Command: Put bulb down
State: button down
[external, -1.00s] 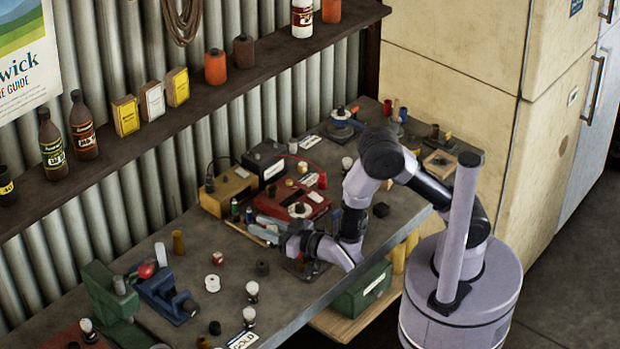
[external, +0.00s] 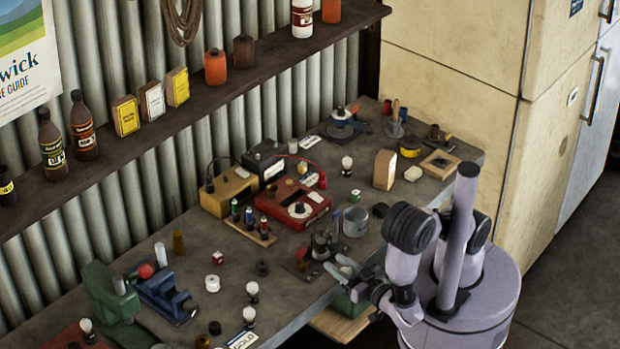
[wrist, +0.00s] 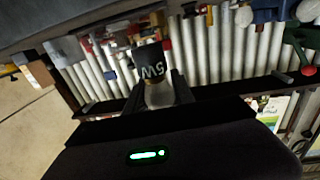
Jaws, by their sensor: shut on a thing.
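My gripper (external: 338,263) is at the bench's front edge in the external view, right of the small metal stand. In the wrist view my gripper (wrist: 157,88) is shut on a bulb (wrist: 158,95) with a pale globe and a dark base with white letters. The held bulb is hard to make out in the external view. Other bulbs stand on the bench (external: 205,325): one at the front (external: 252,290), one beside a white label card (external: 243,340), and one farther back (external: 346,164).
A red meter (external: 290,205), a yellow box (external: 230,192) and a metal mug (external: 355,222) stand on the bench. A small metal stand (external: 320,245) is close to my gripper. A blue vise (external: 165,295) is at left. A green box (external: 350,303) is below the front edge.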

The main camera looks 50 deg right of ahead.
jog(key=w+a, duration=0.3)
jog(key=w, duration=0.1)
jog(key=w+a+f+b, duration=0.1)
jog(key=w+a, duration=0.2)
jog(key=w, duration=0.1)
jog(key=w+a+b, duration=0.1)
jog(key=w+a, duration=0.2)
jog(key=w, duration=0.1)
jog(key=shift+w+a+f, duration=0.1)
jog(key=shift+a+f, duration=0.2)
notch_tip(320, 180, down, 3)
jog(key=shift+f+b, duration=0.2)
jog(key=shift+b, duration=1.05)
jog(key=shift+r, duration=0.25)
jog(key=shift+f, duration=0.15)
jog(key=c, duration=1.5)
grip_release()
jog(key=o, duration=0.4)
jog(key=shift+o, duration=0.2)
jog(key=shift+o, duration=0.5)
jog(key=s+a+p, duration=0.1)
jog(key=s+p, duration=0.4)
jog(key=s, duration=1.2)
jog(key=shift+s+a+f, duration=0.2)
jog(key=shift+s+a, duration=0.1)
jog(key=shift+s, duration=0.05)
